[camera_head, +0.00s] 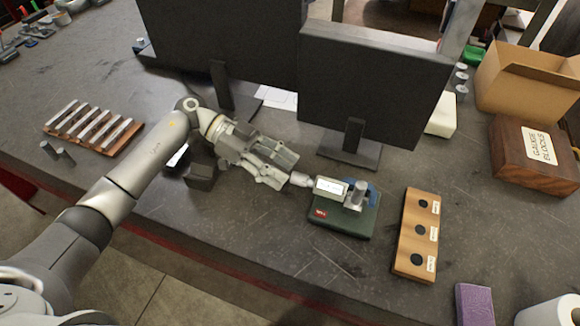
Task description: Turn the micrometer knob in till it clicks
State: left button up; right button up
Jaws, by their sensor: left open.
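The micrometer (331,187) sits on a dark green base (343,218) with a small red label, in the middle of the bench. Its frame has blue parts at the right end, beside a grey upright post (357,194). The knob (300,180) sticks out of the left end toward my left gripper. My left gripper (286,171) comes in from the left and is open, with its fingertips close to the knob. I cannot tell whether the fingers touch the knob. My right gripper is not in view.
A wooden board (409,240) with three dark round recesses lies to the right of the base. Two dark monitors (370,90) stand behind. A rack of metal bars (92,130) lies at the left. A gauge block box (532,156) and cardboard box (524,85) stand at the right.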

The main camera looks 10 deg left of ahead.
aim_at(299, 179)
pick_arm(q)
jog(key=shift+x, duration=1.4)
grip_shut()
jog(key=shift+s+a+m+t+p, duration=0.1)
jog(key=shift+m+t+p, duration=0.1)
jog(key=shift+m+t, duration=0.3)
jog(key=shift+s+m+t+p, duration=0.15)
jog(key=shift+m+t, duration=0.15)
jog(key=shift+m, duration=0.3)
jog(key=shift+m+t+h+b, duration=0.4)
jog(key=shift+m+t, duration=0.4)
jog(key=shift+m, duration=0.4)
